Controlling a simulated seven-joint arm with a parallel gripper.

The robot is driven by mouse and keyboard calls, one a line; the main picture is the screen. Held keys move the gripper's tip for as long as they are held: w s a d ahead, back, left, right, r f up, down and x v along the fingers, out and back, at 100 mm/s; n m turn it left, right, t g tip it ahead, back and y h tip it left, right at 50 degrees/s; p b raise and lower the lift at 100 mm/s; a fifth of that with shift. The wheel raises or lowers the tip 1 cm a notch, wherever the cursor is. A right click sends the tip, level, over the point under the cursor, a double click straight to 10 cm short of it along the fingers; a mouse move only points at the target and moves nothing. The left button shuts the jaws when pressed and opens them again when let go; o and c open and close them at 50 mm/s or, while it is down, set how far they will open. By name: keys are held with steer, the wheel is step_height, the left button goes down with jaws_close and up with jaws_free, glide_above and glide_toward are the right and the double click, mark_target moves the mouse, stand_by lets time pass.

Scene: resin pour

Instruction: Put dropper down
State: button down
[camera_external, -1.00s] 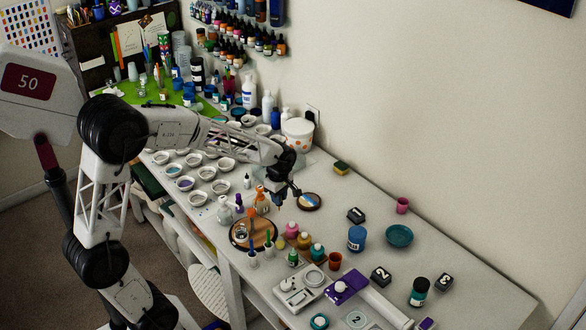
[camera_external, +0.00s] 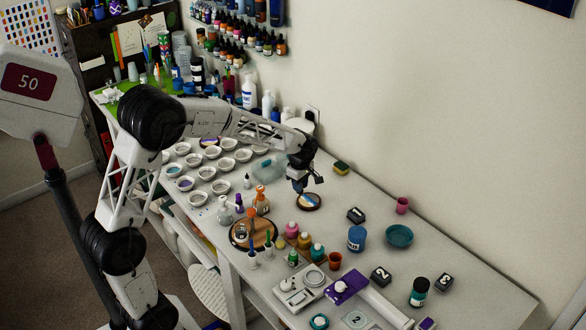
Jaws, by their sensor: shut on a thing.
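My gripper (camera_external: 299,187) hangs above the middle of the white worktable, pointing down, just behind and left of a small round coaster with a blue and tan pattern (camera_external: 310,201). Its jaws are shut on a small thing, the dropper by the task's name. The dropper is mostly hidden by the fingers and too small to make out clearly.
Several white bowls (camera_external: 221,187) stand to the left. Small colored jars (camera_external: 304,241), an orange cup (camera_external: 335,260) and a scale (camera_external: 298,291) stand in front. A blue jar (camera_external: 356,238) and teal bowl (camera_external: 399,236) stand right. The table between coaster and sponge (camera_external: 341,168) is clear.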

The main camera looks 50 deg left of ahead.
steer(key=shift+w+a+f, duration=0.15)
steer(key=shift+w, duration=1.15)
steer(key=shift+w+a+f, duration=0.1)
steer(key=shift+w+a, duration=0.05)
steer(key=shift+w, duration=1.15)
steer(key=shift+f, duration=0.15)
steer(key=shift+f, duration=1.65)
steer(key=shift+f, duration=0.15)
steer(key=c, duration=1)
jaws_free()
steer(key=shift+r, duration=0.2)
step_height(320, 180, up, 12)
steer(key=shift+s, duration=0.1)
